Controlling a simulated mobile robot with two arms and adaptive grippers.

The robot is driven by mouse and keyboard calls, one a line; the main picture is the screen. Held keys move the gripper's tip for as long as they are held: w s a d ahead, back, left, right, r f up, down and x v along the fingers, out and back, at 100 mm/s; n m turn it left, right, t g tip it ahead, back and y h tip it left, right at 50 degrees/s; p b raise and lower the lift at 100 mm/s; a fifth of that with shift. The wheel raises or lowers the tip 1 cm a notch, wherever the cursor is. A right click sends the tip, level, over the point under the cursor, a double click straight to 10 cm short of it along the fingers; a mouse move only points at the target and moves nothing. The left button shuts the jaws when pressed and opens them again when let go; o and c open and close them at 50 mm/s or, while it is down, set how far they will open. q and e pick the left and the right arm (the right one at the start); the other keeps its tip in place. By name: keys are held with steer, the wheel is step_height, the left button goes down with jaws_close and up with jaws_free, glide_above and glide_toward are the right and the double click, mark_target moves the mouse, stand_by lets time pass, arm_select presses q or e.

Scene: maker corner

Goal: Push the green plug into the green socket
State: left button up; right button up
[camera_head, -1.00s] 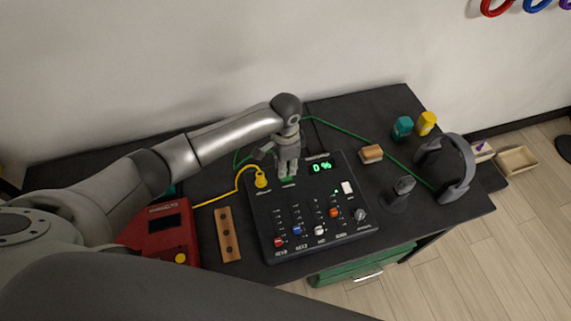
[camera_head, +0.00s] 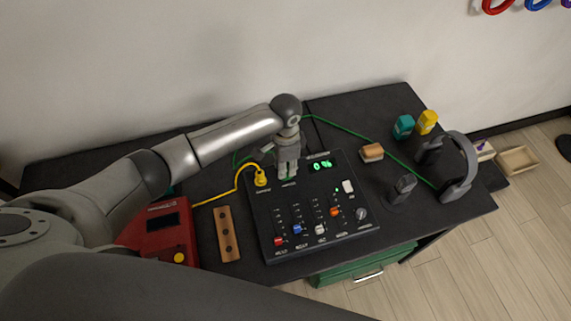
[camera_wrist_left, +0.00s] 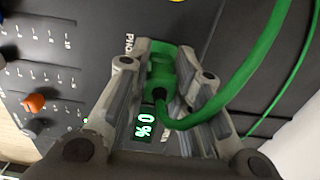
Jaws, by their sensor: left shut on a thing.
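My left gripper (camera_head: 287,174) points down at the far edge of the black mixer (camera_head: 312,239). In the left wrist view, its fingers (camera_wrist_left: 165,95) are shut on the green plug (camera_wrist_left: 160,74), and a thick green cable curves out of the plug. A green surface, apparently the green socket (camera_wrist_left: 187,57), shows just beyond the plug beside the "PHONO" lettering. The plug is at the socket, but the fingers hide the joint, so I cannot tell how deep it sits. My right gripper is not in view.
A yellow plug (camera_head: 261,179) with a yellow cable sits left of my gripper. A red device (camera_head: 166,231) and a wooden block with holes (camera_head: 228,234) lie further left. The green cable (camera_head: 360,137) runs right towards the headphones (camera_head: 461,168).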

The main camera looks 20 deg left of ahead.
arm_select(q)
steer(key=shift+p, duration=0.35)
steer(key=shift+p, duration=0.8)
stand_by(1.2)
steer(key=shift+f+b, duration=0.35)
steer(key=shift+f, duration=0.3)
stand_by(0.3)
steer(key=o, duration=1)
step_height(320, 180, up, 12)
steer(key=shift+r, duration=0.1)
steer(key=shift+s, duration=0.1)
stand_by(0.3)
